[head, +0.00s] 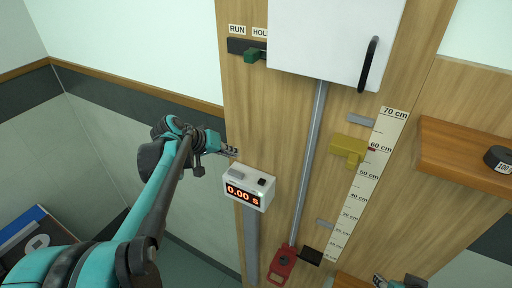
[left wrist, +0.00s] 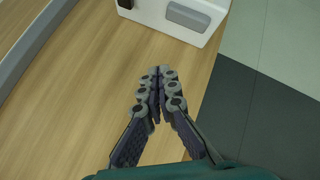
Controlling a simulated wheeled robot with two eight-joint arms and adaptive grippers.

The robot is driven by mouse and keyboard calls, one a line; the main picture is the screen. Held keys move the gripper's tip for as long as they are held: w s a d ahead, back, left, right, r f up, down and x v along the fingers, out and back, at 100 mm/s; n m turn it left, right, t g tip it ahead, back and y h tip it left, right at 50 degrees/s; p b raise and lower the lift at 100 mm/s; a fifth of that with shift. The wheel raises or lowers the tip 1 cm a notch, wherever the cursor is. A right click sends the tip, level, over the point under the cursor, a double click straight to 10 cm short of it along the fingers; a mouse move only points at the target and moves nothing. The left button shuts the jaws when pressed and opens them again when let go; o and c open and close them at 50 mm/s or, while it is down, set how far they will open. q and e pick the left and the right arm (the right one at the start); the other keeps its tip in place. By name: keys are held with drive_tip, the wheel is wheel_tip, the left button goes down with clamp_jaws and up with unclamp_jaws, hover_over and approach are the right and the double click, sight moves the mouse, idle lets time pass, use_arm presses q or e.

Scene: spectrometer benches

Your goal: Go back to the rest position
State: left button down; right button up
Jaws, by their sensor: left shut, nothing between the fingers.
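My left gripper (head: 231,151) is shut and empty in the head view. It is up and to the left of the white timer box (head: 265,186), which reads 0.00 s, in front of the wooden panel's left edge. In the left wrist view its fingertips (left wrist: 158,77) are together over bare wood, apart from the timer box (left wrist: 150,11) at the top. Part of my right gripper (head: 380,281) shows at the bottom edge of the head view; its finger state is unclear.
A wooden panel (head: 283,145) carries a green RUN/HOLD slider (head: 252,56), a white door with black handle (head: 370,62), a grey rod (head: 308,165), a yellow block (head: 348,150), a scale (head: 364,185) and a red piece (head: 282,264). A wooden shelf (head: 455,150) juts out right.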

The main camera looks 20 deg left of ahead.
use_arm(q)
drive_tip(key=s+d+f+m+y, duration=0.1)
drive_tip(key=s+d+f, duration=0.2)
drive_tip(key=s+d, duration=0.25)
drive_tip(key=s+d+f+m+g+y, duration=0.1)
drive_tip(key=s+d+f+m, duration=0.15)
drive_tip(key=s+d, duration=0.35)
drive_tip(key=s+d+f+m+y, duration=0.1)
drive_tip(key=s+d+f, duration=0.25)
drive_tip(key=s, duration=0.35)
wheel_tip(320, 180, down, 36)
drive_tip(key=b, duration=3.7)
drive_tip(key=shift+w+d+y, duration=0.15)
drive_tip(key=shift+d+y, duration=0.15)
drive_tip(key=shift+d, duration=0.1)
